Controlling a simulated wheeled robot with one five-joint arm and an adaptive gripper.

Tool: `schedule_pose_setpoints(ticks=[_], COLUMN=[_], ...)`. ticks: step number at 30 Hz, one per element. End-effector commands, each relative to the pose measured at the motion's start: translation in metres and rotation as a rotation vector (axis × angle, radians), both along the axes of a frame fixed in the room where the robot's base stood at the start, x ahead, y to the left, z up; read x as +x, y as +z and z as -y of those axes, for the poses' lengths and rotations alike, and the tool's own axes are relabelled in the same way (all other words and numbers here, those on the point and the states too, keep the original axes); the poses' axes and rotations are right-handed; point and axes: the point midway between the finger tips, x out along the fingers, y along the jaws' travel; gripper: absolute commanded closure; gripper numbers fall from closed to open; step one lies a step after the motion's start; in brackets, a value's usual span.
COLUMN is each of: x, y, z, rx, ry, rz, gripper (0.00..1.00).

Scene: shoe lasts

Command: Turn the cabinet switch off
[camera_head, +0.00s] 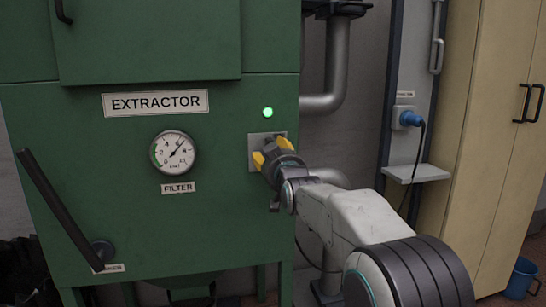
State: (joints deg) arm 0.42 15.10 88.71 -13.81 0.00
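The green extractor cabinet (90,200) fills the left half of the view. A small grey switch plate (253,138) is on its front at the right, below a lit green lamp (267,112). My gripper (271,152) is in front of this plate, its two yellow fingertips apart, one at the lower left and one at the upper right. The gripper covers the middle of the plate, so the switch and its position are hidden. I cannot tell whether the fingers touch or hold it.
A round filter gauge (174,152) sits left of the plate, and a long dark lever (62,208) is at lower left. A grey pipe (335,75) runs right of the cabinet. A blue plug (410,119) is on a wall panel above a small shelf (416,173).

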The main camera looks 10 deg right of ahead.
Motion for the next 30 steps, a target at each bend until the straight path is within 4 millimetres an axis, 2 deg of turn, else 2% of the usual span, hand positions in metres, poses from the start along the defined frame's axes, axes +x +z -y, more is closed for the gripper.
schedule_pose_setpoints(ticks=[9,27,30], x=[0.0006,0.0004,0.0004], y=[-0.0002,-0.0002,-0.0002], z=[0.0,-0.0004,-0.0006], rx=[0.0,0.0,0.0], ry=[0.0,0.001,0.001], rz=[0.0,0.0,0.0], gripper=[0.47,1.0,1.0])
